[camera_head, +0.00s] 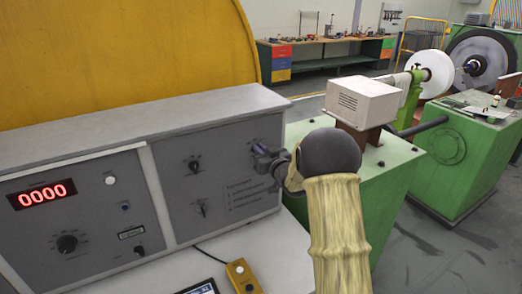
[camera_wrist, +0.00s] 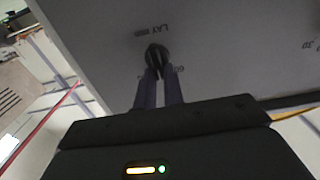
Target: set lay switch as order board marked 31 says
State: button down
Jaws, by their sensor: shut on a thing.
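The lay switch (camera_wrist: 156,54) is a small black knob on the grey panel (camera_wrist: 225,40) in the wrist view, with upside-down lettering reading "LAY" beside it. Other lettering by the knob is partly covered and unclear. My gripper (camera_wrist: 158,80) has its two dark blue fingers shut on the knob. In the head view my gripper (camera_head: 262,158) is at the right part of the grey control panel (camera_head: 222,150), and the knob is hidden behind it. The way the switch points cannot be told. No order board marked 31 can be made out in either view.
A yellow box (camera_head: 242,276) with a button lies on the desk below. A green machine base with a beige box (camera_head: 362,102) stands at right.

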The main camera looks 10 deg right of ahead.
jog(key=shift+f+n+b, duration=0.2)
jog(key=shift+n+b, duration=0.3)
jog(key=shift+b, duration=0.5)
jog(key=n+b, duration=0.2)
jog(key=b, duration=0.2)
jog(key=n+b, duration=0.3)
jog(key=b, duration=0.1)
jog(key=a+n+b, duration=0.1)
jog(key=n+b, duration=0.2)
jog(key=b, duration=0.1)
jog(key=shift+s+f, duration=0.15)
jog(key=shift+s, duration=0.05)
jog(key=c, duration=1.5)
grip_release()
